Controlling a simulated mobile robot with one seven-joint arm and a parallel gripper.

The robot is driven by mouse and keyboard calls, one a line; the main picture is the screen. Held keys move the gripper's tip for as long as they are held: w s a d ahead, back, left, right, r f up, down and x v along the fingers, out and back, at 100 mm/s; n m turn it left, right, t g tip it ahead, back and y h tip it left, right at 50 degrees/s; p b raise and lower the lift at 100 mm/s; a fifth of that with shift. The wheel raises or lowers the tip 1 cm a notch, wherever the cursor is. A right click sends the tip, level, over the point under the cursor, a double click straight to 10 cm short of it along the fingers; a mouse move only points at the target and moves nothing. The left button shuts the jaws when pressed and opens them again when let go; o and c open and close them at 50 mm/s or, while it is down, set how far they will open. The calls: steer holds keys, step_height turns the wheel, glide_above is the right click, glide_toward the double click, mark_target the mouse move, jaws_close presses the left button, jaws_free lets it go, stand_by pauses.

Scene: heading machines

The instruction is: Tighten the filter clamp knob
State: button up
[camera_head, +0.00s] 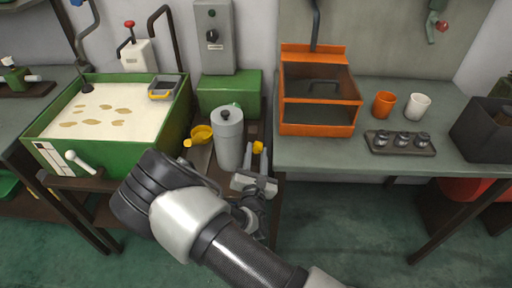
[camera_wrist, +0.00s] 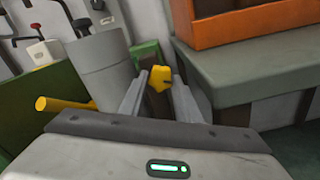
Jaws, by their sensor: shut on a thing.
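A grey filter canister (camera_head: 229,142) with a round dark cap on its lid stands upright on the dark shelf between the green machine and the bench. It also fills the upper left of the wrist view (camera_wrist: 100,68). A yellow knob (camera_head: 258,147) is at the canister's right side, and it shows in the wrist view (camera_wrist: 158,77) between the fingertips. My gripper (camera_head: 257,153) is shut on this knob, its fingers reaching in from the front, right of the canister. The clamp behind the knob is mostly hidden.
A yellow handled part (camera_head: 199,134) sticks out left of the canister. A green tank (camera_head: 160,130) of pale liquid stands left. The grey bench (camera_head: 330,150) edge is close on the right, with an orange box (camera_head: 316,128), cups and a small tray.

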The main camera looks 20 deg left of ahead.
steer(key=n+p, duration=0.3)
steer(key=n, duration=0.3)
steer(key=shift+d+n, duration=0.15)
steer(key=shift+n, duration=0.15)
steer(key=n+p, duration=0.2)
steer(key=n, duration=0.4)
steer(key=shift+d+p, duration=0.1)
steer(key=shift+p, duration=0.3)
steer(key=n+p, duration=0.1)
steer(key=n, duration=0.4)
steer(key=shift+d+r+n, duration=0.1)
steer(key=shift+n, duration=0.3)
steer(key=n, duration=0.4)
steer(key=shift+p, duration=0.4)
steer(key=shift+n, duration=0.3)
steer(key=o, duration=1.1)
steer(key=shift+r, duration=0.1)
steer(key=shift+c, duration=0.2)
